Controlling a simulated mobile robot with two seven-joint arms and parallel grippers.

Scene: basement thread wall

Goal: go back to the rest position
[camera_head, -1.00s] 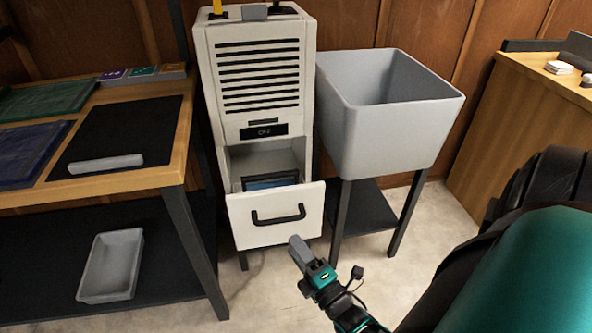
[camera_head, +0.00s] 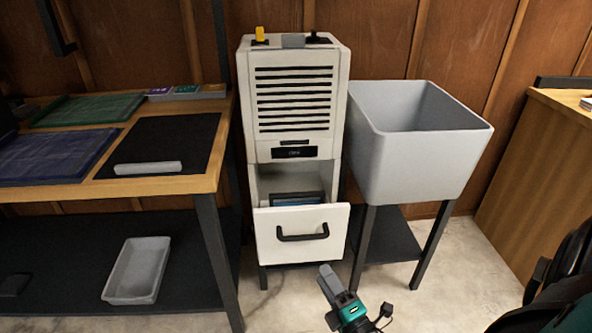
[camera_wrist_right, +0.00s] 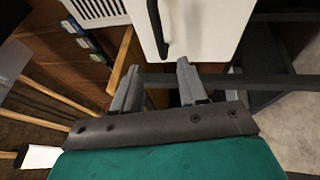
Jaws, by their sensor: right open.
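My right gripper (camera_head: 328,280) is low in the head view, in front of and below the open drawer (camera_head: 302,247) of a white cabinet (camera_head: 296,115). In the right wrist view its two grey fingers (camera_wrist_right: 156,85) stand apart with nothing between them. The drawer's black handle (camera_wrist_right: 157,28) is beyond the fingertips, apart from them. In the head view a dark item with a blue face (camera_head: 297,199) lies inside the drawer, partly hidden by its front. My left gripper is not in view.
A grey tub sink (camera_head: 418,150) on dark legs stands right of the cabinet. A wooden workbench (camera_head: 215,165) with mats is at the left, with a grey bin (camera_head: 137,270) on its lower shelf. A wooden counter (camera_head: 535,170) is at the far right. Some floor is clear between sink and counter.

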